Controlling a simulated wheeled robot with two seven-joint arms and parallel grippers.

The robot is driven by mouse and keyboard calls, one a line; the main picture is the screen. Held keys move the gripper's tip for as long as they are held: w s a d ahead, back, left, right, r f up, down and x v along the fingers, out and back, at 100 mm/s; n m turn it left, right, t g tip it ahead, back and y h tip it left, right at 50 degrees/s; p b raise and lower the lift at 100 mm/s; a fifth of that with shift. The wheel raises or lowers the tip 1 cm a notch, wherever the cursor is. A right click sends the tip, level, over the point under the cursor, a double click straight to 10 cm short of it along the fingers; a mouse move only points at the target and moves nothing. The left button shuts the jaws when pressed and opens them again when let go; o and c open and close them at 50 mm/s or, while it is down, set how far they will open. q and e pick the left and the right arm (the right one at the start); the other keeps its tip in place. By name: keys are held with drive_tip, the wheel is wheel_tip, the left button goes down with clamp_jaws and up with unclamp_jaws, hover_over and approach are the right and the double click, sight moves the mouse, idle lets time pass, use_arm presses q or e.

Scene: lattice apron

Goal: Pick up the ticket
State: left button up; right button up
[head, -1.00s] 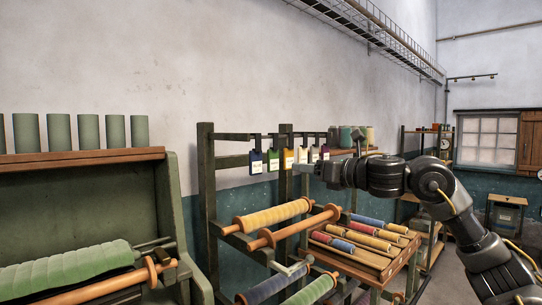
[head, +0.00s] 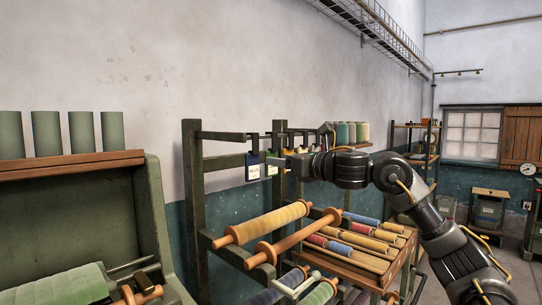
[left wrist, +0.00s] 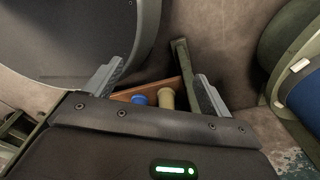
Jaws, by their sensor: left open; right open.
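A dark blue ticket (head: 253,168) with a white label hangs from a peg of the green rack (head: 193,190) in the head view. Other tickets to its right are mostly hidden behind my right gripper (head: 273,161). That gripper comes in from the right and is open, with its tips close beside the dark blue ticket. I cannot tell whether it touches any ticket. My left gripper (left wrist: 157,85) shows only in the left wrist view, open with nothing between its fingers.
Two large spools, one yellow (head: 268,221), lie on the rack below the tickets. A wooden tray (head: 357,262) of coloured bobbins stands to the right. A green machine (head: 150,220) stands at left. The left wrist view shows a blue bobbin (left wrist: 138,99) and a tan one (left wrist: 166,98) beyond the fingers.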

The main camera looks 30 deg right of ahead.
use_arm(q)
drive_tip(key=r+p, duration=0.1)
drive_tip(key=r, duration=0.1)
drive_tip(key=w+r+p, duration=0.1)
drive_tip(key=p, duration=0.1)
drive_tip(key=shift+w+r, duration=0.2)
drive_tip(key=shift+r, duration=0.15)
use_arm(e)
drive_tip(key=x, duration=0.6)
drive_tip(key=shift+f, duration=0.3)
drive_tip(key=shift+w, duration=0.1)
drive_tip(key=c, duration=0.7)
